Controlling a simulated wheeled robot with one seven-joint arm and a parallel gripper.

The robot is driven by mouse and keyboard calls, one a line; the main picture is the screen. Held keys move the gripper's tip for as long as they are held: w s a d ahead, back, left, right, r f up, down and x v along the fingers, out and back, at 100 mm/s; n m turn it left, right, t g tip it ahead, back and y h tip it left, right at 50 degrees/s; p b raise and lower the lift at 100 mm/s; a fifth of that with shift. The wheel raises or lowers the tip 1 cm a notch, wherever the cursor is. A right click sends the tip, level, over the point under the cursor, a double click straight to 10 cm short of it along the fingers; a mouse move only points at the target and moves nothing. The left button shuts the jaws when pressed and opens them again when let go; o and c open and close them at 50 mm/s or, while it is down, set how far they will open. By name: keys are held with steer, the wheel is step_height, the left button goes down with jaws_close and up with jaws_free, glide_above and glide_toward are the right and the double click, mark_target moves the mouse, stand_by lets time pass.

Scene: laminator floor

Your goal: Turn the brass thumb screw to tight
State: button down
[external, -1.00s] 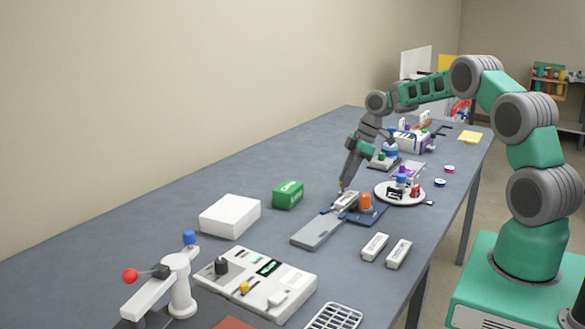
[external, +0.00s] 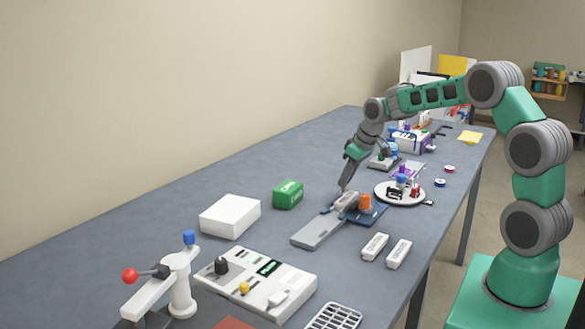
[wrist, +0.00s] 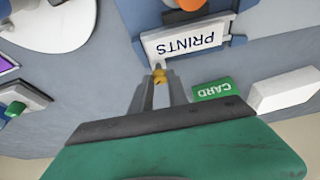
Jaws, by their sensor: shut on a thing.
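The brass thumb screw (wrist: 159,76) is a small yellow piece at the near side of a white block labelled PRINTS (wrist: 185,42) in the wrist view. My gripper (wrist: 160,84) has its two fingers shut on the screw, one on each side. In the external view my gripper (external: 343,187) points down at the block (external: 346,200), which sits at the end of a long grey plate (external: 318,232). The screw is too small to make out there. No tight mark can be read.
A green CARD box (external: 288,194) and a white box (external: 230,216) stand to the left. An orange knob (external: 365,202) stands close to the block, on a blue base (external: 374,216). A round white tray (external: 413,202) with small items is to the right.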

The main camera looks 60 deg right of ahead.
steer(key=m, duration=0.2)
steer(key=m+h+b, duration=0.1)
steer(key=shift+a+m, duration=0.2)
steer(key=shift+m, duration=0.2)
steer(key=shift+w+a+m+g+h+b, duration=0.1)
steer(key=shift+m+g+h+b, duration=0.4)
steer(key=shift+m, duration=1.3)
steer(key=shift+h, duration=0.3)
steer(key=c, duration=1.3)
jaws_free()
steer(key=shift+o, duration=0.2)
steer(key=v, duration=0.7)
steer(key=shift+r, duration=0.35)
steer(key=shift+a, duration=0.1)
